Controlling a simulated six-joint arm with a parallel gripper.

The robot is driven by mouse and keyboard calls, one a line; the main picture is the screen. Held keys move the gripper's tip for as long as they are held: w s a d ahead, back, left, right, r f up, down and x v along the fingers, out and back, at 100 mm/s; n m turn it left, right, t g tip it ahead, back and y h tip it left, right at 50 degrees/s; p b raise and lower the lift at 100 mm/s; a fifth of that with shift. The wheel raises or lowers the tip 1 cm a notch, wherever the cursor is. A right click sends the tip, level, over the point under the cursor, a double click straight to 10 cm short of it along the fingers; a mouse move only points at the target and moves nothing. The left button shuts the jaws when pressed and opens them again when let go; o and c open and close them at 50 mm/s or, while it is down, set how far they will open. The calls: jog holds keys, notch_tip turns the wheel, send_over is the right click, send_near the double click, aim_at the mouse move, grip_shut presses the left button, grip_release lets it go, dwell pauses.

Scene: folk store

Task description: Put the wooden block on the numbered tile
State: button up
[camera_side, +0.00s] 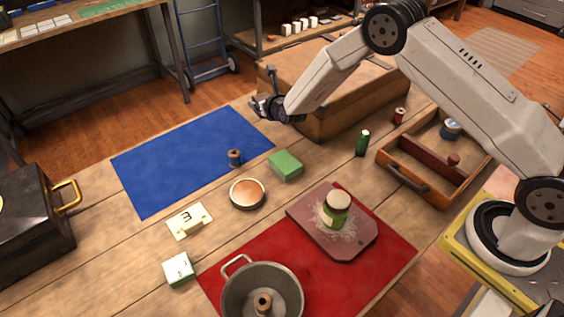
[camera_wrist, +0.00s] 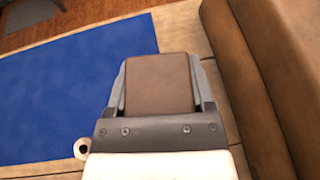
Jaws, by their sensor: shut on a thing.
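The wooden block (camera_wrist: 158,84) is brown and sits between the two grey fingers of my gripper (camera_wrist: 158,85) in the wrist view. My gripper is shut on it. In the side view my gripper (camera_side: 262,106) is raised near the far right corner of the blue mat, by the large wooden box; the block is hard to make out there. The numbered tile (camera_side: 179,230) is pale with a dark mark like a 3, and lies on the table below the blue mat's near edge, well apart from my gripper. A cream piece (camera_side: 202,215) shows at the tile's right side.
The blue mat (camera_side: 170,175) has a spool (camera_side: 234,158) at its right edge. A round tin (camera_side: 247,194), a green block (camera_side: 286,165) and a white-green box (camera_side: 179,270) stand around the tile. A pot (camera_side: 285,295) is on the red mat (camera_side: 390,262). The wooden box (camera_side: 340,105) is beside my gripper.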

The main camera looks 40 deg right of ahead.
jog(key=s+a+r+n+y, duration=0.1)
jog(key=s+a+r+y, duration=0.1)
jog(key=s+a, duration=0.65)
jog(key=s+a+r+n+y, duration=0.15)
jog(key=s+a, duration=0.25)
jog(key=a, duration=0.9)
jog(key=s+a+r+n+y, duration=0.1)
jog(key=s+a, duration=0.4)
jog(key=s, duration=0.6)
jog(key=s+a+r+n+y, duration=0.2)
jog(key=s+a, duration=0.4)
jog(key=s, duration=0.5)
jog(key=shift+a+g, duration=0.3)
jog(key=shift+f+n, duration=0.1)
jog(key=shift+n, duration=0.15)
send_over(176, 266)
jog(key=f, duration=0.8)
jog(key=shift+s+d+f, duration=0.15)
jog(key=shift+s+d, duration=0.2)
jog(key=shift+w+a+f, duration=0.35)
jog(key=shift+f, duration=0.15)
